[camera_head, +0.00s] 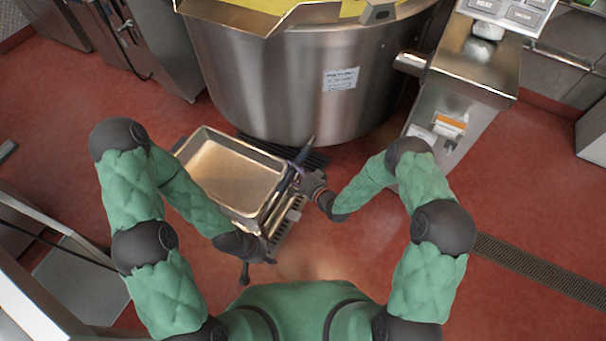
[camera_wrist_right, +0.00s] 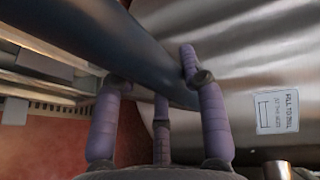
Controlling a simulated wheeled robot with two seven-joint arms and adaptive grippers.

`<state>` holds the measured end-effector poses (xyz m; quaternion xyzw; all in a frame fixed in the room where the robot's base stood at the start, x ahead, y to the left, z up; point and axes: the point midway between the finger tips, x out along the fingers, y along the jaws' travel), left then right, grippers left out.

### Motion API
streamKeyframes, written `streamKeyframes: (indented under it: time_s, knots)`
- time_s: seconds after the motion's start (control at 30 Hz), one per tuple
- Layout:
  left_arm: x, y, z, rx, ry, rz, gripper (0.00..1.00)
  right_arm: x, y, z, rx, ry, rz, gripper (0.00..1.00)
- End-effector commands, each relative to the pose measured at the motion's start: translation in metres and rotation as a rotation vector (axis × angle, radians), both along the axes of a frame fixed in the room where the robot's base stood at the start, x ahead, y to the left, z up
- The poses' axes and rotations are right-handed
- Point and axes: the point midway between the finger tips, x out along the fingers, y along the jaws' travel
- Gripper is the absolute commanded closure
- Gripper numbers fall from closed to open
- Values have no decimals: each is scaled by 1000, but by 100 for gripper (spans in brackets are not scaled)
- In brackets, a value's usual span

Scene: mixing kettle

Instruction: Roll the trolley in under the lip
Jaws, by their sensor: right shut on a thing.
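The steel trolley, with a shallow rectangular pan (camera_head: 224,168) on top, stands on the red floor in front of the big mixing kettle (camera_head: 270,75). The pan looks empty. The kettle's lip (camera_head: 240,17) juts out at the top left, above and beyond the pan in the head view. A dark push bar (camera_head: 291,178) runs along the trolley's right side. My right gripper (camera_head: 308,184) is shut on this bar; the right wrist view shows its purple fingers (camera_wrist_right: 158,110) around the bar (camera_wrist_right: 120,40). My left gripper (camera_head: 258,257) is at the trolley's near end; its fingers are too small to read.
A control column (camera_head: 455,95) stands right of the kettle. A floor grate lies under the kettle and a drain channel (camera_head: 530,268) runs at the right. Steel cabinets stand at the back left. Red floor is free left of the trolley.

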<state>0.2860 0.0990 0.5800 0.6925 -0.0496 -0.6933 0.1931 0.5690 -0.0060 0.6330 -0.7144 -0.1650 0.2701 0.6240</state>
Motion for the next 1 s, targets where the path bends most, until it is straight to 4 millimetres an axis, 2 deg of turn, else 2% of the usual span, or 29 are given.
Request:
streamKeyframes:
  time_s: [0.2, 0.6, 0.63, 0.7, 1.0]
  knots:
    - [0, 0, -2, 0, 0, 0, 60, 6, 9, -1, -3, 0, -1, 100]
    - [0, 0, -2, 0, 0, 0, 60, 8, 12, 0, -2, -2, 2, 100]
    - [0, 0, -2, 0, 0, 0, 60, 8, 12, 1, -3, -3, 2, 50]
    - [0, 0, -2, 0, 0, 0, 60, 8, 12, 1, -2, -4, 2, 33]
    - [0, 0, -2, 0, 0, 0, 60, 7, 11, 0, -1, -1, 0, 33]
